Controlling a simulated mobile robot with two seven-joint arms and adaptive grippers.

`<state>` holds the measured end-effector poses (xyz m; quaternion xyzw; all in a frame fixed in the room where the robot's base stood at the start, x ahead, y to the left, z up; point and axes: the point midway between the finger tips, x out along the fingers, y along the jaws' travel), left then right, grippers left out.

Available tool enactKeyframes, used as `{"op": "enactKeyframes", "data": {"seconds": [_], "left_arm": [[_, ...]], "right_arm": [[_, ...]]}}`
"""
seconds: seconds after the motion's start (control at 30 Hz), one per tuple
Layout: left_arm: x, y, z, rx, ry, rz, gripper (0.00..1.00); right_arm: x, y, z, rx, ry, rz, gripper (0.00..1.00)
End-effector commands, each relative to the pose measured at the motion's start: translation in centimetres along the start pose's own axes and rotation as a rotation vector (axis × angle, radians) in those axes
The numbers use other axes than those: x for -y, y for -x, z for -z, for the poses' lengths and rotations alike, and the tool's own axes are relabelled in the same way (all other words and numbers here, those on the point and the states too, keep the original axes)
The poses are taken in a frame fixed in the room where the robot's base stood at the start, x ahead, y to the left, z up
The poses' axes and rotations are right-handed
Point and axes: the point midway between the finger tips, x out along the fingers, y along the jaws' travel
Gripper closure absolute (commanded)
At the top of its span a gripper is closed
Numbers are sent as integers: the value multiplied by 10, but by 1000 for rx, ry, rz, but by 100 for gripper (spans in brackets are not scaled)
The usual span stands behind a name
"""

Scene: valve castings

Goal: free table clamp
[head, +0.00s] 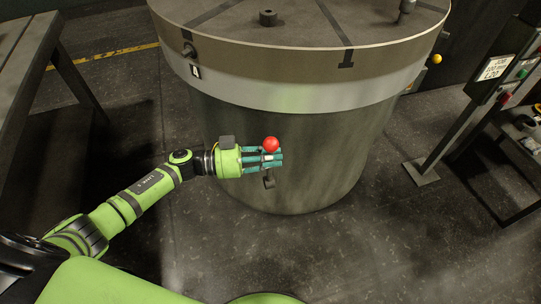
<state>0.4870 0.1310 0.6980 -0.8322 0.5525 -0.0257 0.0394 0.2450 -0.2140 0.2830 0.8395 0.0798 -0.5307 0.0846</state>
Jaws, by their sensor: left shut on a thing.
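A large round table (290,95) with a grey top, a pale band and a dark drum-like side stands in front of me. A red ball-shaped knob (270,144) shows low on the front of its side. My left gripper (281,160) reaches in from the left, its teal fingers closed at the knob. The fingers hide what is directly behind the knob. A small dark stub (269,182) shows just below the fingers. My right gripper is not in the head view.
A control post (460,125) with coloured buttons stands on the floor at right, with a dark shelf (510,165) beside it. A dark bench (30,50) is at left. The floor in front is clear.

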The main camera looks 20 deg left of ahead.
Motion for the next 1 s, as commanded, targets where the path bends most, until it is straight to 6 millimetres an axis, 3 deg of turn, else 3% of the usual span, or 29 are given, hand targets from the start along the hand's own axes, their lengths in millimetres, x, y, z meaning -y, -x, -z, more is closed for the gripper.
{"op": "enactKeyframes", "data": {"seconds": [0.27, 0.7, 1.0], "left_arm": [[-17, -3, 1, 22, -104, -5, 100], [-72, -14, -20, 95, -478, -13, 100], [-101, -19, -45, 144, -727, -17, 100]], "right_arm": [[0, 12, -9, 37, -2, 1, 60], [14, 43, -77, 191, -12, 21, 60], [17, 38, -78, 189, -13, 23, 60]]}}
